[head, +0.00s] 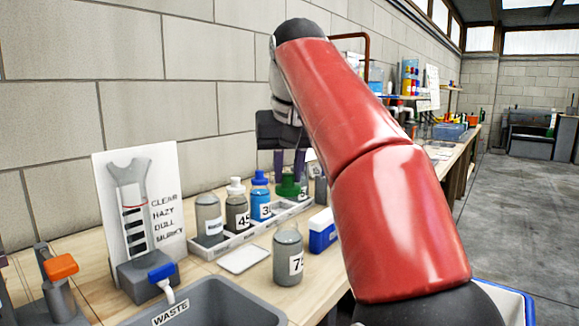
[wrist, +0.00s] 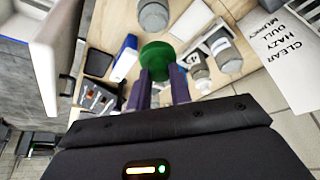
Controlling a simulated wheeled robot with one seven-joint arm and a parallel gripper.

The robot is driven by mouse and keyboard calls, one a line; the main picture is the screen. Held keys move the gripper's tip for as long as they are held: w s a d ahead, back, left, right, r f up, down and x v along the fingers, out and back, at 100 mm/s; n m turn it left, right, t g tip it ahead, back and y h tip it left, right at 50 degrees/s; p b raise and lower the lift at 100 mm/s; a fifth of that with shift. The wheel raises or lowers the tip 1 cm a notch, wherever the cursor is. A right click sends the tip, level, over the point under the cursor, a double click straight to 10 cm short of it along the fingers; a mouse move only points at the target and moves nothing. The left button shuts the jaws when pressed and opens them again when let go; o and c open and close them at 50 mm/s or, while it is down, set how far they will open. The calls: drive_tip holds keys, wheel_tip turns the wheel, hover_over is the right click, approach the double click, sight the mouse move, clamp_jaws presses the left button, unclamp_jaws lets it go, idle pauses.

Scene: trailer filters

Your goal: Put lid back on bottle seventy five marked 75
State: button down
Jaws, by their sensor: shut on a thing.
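Bottle 75 (head: 288,258) is a grey-filled clear bottle standing upright on the wooden bench, its label partly readable as "7". Its top shows no lid. A grey bottle at the top edge of the wrist view (wrist: 153,15) appears to be the same one. My gripper (head: 290,180) is shut on a round green lid (wrist: 157,58), held between its purple fingertips. The green lid also shows in the head view (head: 287,188), behind and above bottle 75, near the rack. The two are apart. The lid's underside is hidden.
A white rack (head: 235,240) holds a white-capped bottle 45 (head: 237,205), a blue-capped bottle (head: 260,200) and a grey bottle (head: 208,215). A white tray (head: 243,259), a blue-white box (head: 323,232), a grey waste basin (head: 215,300) and a clarity sign (head: 165,175) stand nearby.

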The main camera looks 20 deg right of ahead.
sight(289, 188)
drive_tip(key=shift+f, duration=0.75)
drive_tip(key=shift+w+f+b, duration=0.1)
drive_tip(key=shift+f+b, duration=1.5)
drive_tip(key=shift+f, duration=0.65)
drive_tip(key=shift+p, duration=0.45)
drive_tip(key=shift+f, duration=0.15)
idle(0.4)
drive_tip(key=c, duration=0.7)
unclamp_jaws()
drive_tip(key=shift+p, duration=0.3)
